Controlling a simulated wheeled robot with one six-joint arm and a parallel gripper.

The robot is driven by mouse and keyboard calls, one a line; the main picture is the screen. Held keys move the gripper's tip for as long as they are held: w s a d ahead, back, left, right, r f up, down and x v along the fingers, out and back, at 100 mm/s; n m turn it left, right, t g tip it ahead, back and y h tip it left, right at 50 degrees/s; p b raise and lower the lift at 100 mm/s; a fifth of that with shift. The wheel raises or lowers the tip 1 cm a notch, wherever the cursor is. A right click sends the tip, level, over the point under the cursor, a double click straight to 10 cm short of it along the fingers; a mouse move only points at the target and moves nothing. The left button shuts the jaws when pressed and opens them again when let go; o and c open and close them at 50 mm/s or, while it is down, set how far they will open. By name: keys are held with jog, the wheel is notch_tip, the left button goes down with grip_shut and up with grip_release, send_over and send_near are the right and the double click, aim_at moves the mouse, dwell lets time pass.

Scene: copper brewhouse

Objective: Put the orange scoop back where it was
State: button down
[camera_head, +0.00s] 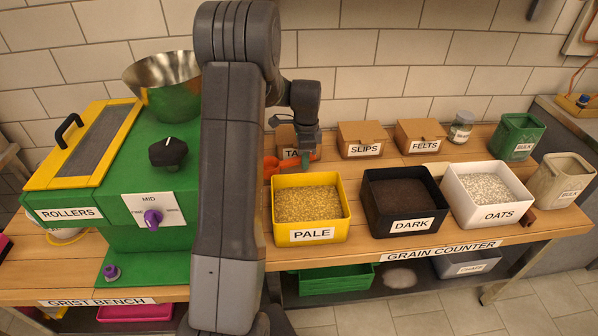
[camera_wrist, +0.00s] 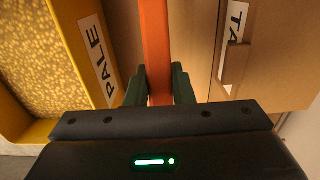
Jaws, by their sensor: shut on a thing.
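My gripper (camera_head: 305,158) is shut on the orange scoop (camera_head: 271,166), behind the yellow PALE bin (camera_head: 311,235) and in front of a cardboard box marked "TA…" (camera_head: 285,135). In the wrist view the scoop's orange handle (camera_wrist: 155,45) runs up between the two green fingers (camera_wrist: 158,88). The PALE bin (camera_wrist: 50,60) is on the left there and the cardboard box (camera_wrist: 285,50) on the right. In the head view my arm and the bin hide part of the scoop. I cannot tell whether it touches the counter.
The DARK bin (camera_head: 375,217) and OATS bin (camera_head: 455,205) stand right of PALE on the grain counter (camera_head: 450,247). Behind are the SLIPS box (camera_head: 360,133), FELTS box (camera_head: 418,130) and a jar (camera_head: 461,127). Two BULK containers (camera_head: 515,133) (camera_head: 562,178) are at right. The green mill (camera_head: 150,230) is left.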

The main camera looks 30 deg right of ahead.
jog(key=shift+f, duration=2.05)
jog(key=shift+f, duration=0.1)
jog(key=c, duration=1.3)
grip_release()
jog(key=shift+o, duration=0.2)
notch_tip(320, 180, up, 12)
jog(key=shift+s+d+r+p, duration=0.1)
jog(key=shift+p, duration=0.35)
